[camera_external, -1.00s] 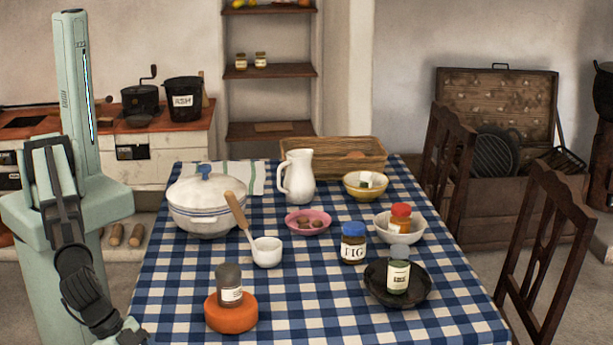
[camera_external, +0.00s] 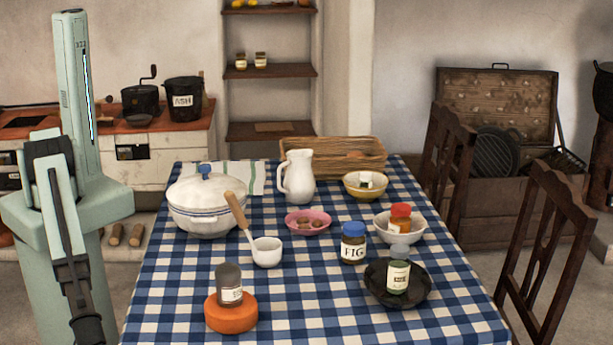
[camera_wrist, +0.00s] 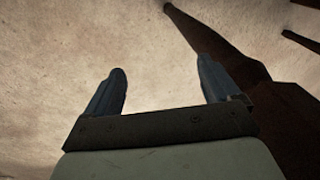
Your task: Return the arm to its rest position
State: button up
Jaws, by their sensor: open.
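My gripper (camera_wrist: 162,88) shows in the wrist view with its two dark fingers spread apart and nothing between them. Behind the fingers is a plain, pale, mottled surface. In the external view my arm hangs at the left, beside the table's left edge, and its lower end runs out of the bottom of the picture. My gripper is hidden from that view.
A table with a blue checked cloth (camera_external: 300,300) fills the middle, holding a white tureen (camera_external: 203,213), a jar on an orange round (camera_external: 231,318), a jug (camera_external: 298,178), bowls and jars. Dark wooden chairs (camera_external: 548,250) stand at right. Dark brown wood (camera_wrist: 285,110) crosses the wrist view.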

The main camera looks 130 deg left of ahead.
jog(key=s+a+f+n+g, duration=0.1)
jog(key=s+a+g, duration=0.1)
jog(key=s+a, duration=0.3)
jog(key=s+a+f+n+g, duration=0.2)
jog(key=s+a, duration=0.3)
jog(key=s, duration=0.9)
jog(key=s+a+f+n+g+h, duration=0.1)
jog(key=s+a+g, duration=0.3)
jog(key=s, duration=0.5)
jog(key=shift+s+a+f+n, duration=0.2)
jog(key=shift+s+a+n, duration=0.2)
jog(key=shift+a, duration=0.65)
